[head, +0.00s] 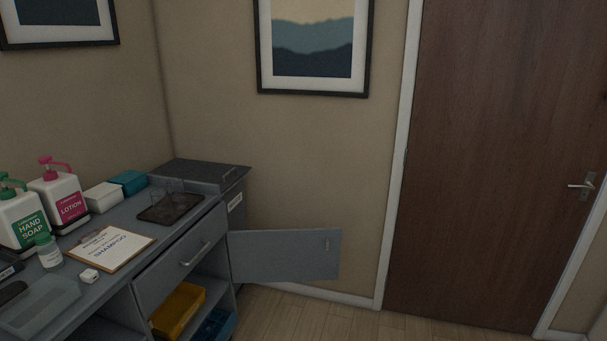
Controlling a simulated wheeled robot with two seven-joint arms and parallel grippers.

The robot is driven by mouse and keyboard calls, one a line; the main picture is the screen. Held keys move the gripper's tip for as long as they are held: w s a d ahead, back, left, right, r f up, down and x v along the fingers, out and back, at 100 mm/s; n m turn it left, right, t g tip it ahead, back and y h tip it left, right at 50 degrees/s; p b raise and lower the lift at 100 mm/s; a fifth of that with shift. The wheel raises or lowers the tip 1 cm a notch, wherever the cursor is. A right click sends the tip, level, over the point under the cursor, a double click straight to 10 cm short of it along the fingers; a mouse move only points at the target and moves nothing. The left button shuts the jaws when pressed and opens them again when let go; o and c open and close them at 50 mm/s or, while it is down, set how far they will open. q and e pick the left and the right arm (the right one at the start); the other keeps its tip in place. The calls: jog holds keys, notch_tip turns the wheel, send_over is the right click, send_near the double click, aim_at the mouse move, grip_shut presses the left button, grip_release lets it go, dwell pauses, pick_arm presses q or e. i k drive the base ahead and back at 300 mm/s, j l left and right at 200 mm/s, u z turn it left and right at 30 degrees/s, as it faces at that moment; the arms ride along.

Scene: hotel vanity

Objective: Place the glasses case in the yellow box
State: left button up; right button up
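I cannot make out a certain glasses case. Neither of my grippers is in view.
The grey cabinet door (285,256) stands open to the right. The counter holds bottles, a clipboard (112,247), a dark tray (157,214) with glasses, and a translucent tray (42,307). Floor (300,318) is clear.

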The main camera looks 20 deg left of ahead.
aim_at(169, 320)
jog(key=i+l+u, duration=0.1)
jog(key=i+u, duration=0.3)
jog(key=i+l+u, duration=0.3)
jog(key=i+u, duration=0.15)
jog(key=i, duration=0.15)
jog(key=i+l+u, duration=0.4)
jog(key=i+l, duration=0.05)
